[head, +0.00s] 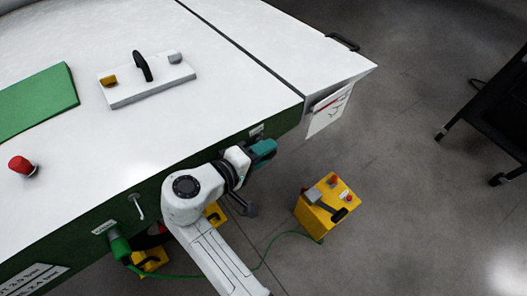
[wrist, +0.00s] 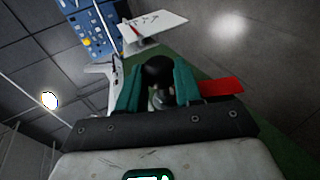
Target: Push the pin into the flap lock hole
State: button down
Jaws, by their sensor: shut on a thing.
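My gripper (head: 263,150) is at the dark green side edge of the white stand, just below a small label (head: 257,131). In the wrist view its teal fingers (wrist: 159,85) are shut on a black round knob with a grey stem, which I take to be the pin (wrist: 158,68). A red strip (wrist: 221,86) shows right of the fingers; I cannot tell if it is joined to the pin. The pin is hidden in the head view. I cannot make out the flap lock hole in either view, nor whether the pin touches it.
A card (head: 330,108) hangs at the corner. A yellow box (head: 328,205) with a green cable stands on the floor.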

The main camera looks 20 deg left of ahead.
jog(key=shift+w+a+r, duration=0.2)
jog(key=shift+w+a, duration=0.05)
jog(key=shift+a, duration=0.1)
jog(key=c, duration=1.2)
grip_release()
jog(key=shift+o, duration=0.9)
jog(key=shift+w+a+f, duration=0.1)
jog(key=shift+a, duration=0.05)
jog(key=o, duration=0.5)
jog(key=shift+f, duration=0.1)
jog(key=shift+d, duration=0.2)
jog(key=shift+p+v, duration=1.5)
jog(key=shift+v, duration=2.1)
jog(key=shift+d+f, duration=0.1)
